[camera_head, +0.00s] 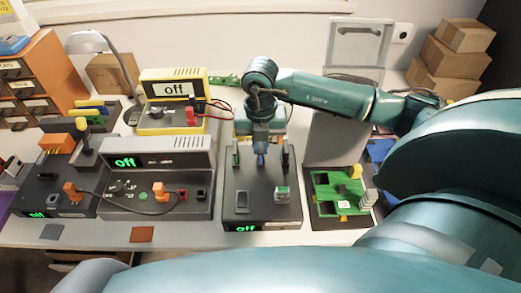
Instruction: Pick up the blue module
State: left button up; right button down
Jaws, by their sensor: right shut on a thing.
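The blue module (261,161) shows as a small blue piece under my right gripper (261,152). It is at the rear of a black test box (240,209) with a green "off" display. My right gripper points down over this box and is shut on the blue module, hiding most of it. I cannot tell whether the module still touches the box. My left gripper is out of view.
A grey power supply (160,203) and a yellow meter (172,88) stand to the left. A green circuit board (338,194) lies right of the test box. A lamp (88,42) and orange drawers (40,78) are back left; cardboard boxes (452,62) are back right.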

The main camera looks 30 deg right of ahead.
aim_at(260, 145)
jog(key=shift+r, duration=0.1)
notch_tip(260, 145, up, 10)
dwell(0.4)
